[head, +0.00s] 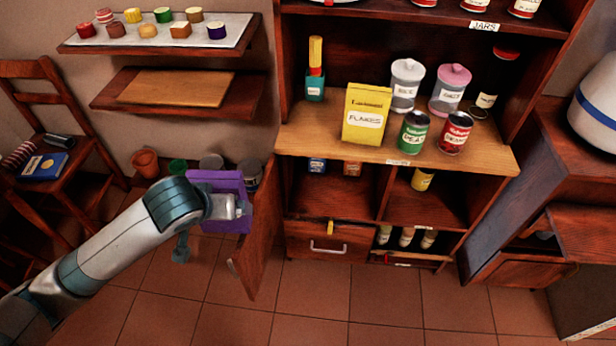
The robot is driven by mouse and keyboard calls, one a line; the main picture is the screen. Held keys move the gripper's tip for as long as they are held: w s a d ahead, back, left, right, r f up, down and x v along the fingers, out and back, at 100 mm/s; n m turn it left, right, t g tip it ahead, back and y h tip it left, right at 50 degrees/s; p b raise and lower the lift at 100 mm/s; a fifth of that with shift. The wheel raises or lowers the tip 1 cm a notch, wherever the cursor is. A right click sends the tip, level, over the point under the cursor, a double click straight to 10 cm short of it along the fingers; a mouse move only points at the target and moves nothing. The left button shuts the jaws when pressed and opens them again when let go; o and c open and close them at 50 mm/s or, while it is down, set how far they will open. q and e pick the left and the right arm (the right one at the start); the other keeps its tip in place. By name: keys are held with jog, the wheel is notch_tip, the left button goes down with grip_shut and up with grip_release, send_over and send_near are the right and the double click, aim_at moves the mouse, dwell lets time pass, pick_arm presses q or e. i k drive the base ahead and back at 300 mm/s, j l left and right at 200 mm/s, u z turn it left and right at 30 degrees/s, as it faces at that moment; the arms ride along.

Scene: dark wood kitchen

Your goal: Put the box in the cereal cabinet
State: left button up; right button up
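A purple box (232,180) is at my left gripper (238,207), beside the outer side of the open cabinet door. The gripper appears shut on it; its fingertips are partly hidden against the box. The cabinet (400,150) stands to the right of the box. Its wooden door (258,235) swings out on the left, next to an open upper-left compartment (335,196). No label naming it as the cereal cabinet is readable. A yellow FLAKES box (365,114) stands upright on the cabinet's counter. My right gripper is not in view.
Canisters and cans, including a green can (413,132), stand on the counter. Small items sit at the back of the compartment. A drawer (328,243) is below it. A chair (48,155) and pots (146,163) are at left. The tiled floor in front is clear.

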aim_at(333, 195)
jog(key=i+l+u, duration=0.1)
jog(key=l, duration=0.35)
jog(key=i+l+u, duration=0.1)
jog(key=l, duration=0.4)
jog(key=i+l+u, duration=0.15)
jog(key=l, duration=0.35)
jog(key=i+l+u, duration=0.1)
jog(key=l, duration=0.4)
